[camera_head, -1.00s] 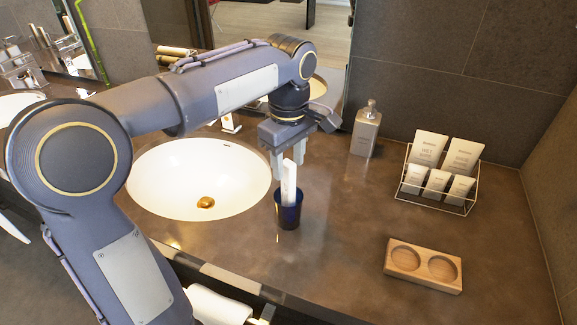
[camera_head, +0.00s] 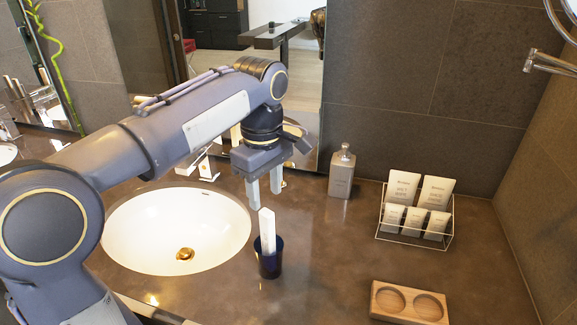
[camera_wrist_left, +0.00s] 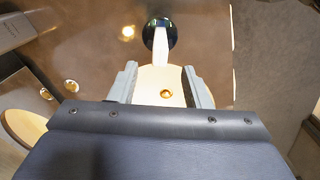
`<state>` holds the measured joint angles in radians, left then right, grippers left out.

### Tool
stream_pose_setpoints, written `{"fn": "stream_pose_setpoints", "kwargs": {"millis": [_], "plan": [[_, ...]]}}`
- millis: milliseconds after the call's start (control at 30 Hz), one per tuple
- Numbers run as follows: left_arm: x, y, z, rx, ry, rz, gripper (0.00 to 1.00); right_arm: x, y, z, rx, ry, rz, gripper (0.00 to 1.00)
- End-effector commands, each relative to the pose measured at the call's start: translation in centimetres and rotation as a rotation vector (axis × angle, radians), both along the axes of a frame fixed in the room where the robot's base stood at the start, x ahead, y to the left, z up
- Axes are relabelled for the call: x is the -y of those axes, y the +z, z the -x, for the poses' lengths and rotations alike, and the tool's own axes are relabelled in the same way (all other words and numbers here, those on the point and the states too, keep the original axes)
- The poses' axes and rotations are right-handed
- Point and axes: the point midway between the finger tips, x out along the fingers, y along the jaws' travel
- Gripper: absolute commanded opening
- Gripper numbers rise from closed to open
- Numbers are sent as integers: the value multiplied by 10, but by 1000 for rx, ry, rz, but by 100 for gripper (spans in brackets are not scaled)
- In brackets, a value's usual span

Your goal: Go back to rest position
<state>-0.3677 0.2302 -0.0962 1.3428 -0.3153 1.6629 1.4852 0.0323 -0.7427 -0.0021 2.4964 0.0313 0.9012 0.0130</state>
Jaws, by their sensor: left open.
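My left gripper (camera_head: 264,194) is open and empty, pointing down just above a dark blue cup (camera_head: 270,264) on the counter. A white slim item (camera_head: 267,230) stands tilted in the cup, its top close below my fingertips. In the left wrist view, the open fingers of the left gripper (camera_wrist_left: 160,76) show with nothing between them in grip. The cup (camera_wrist_left: 166,22) and the white item (camera_wrist_left: 160,45) show ahead of them. My right gripper is not in view.
A white sink basin (camera_head: 178,230) lies left of the cup, with a faucet behind it. A soap dispenser (camera_head: 341,172), a wire rack (camera_head: 414,238) of tubes and a wooden two-hole holder (camera_head: 408,303) stand to the right. The counter between is clear.

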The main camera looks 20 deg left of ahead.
Motion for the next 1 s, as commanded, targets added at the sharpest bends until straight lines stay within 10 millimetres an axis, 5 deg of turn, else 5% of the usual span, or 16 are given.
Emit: {"fn": "stream_pose_setpoints", "kwargs": {"millis": [267,467,700,1000], "plan": [[-14,-7,24,44,-124,61,44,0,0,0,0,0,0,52],[-27,-42,98,243,-500,171,44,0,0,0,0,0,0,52],[-10,-101,174,523,-890,116,44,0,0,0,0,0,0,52],[2,-131,198,627,-1039,31,44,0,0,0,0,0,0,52]]}}
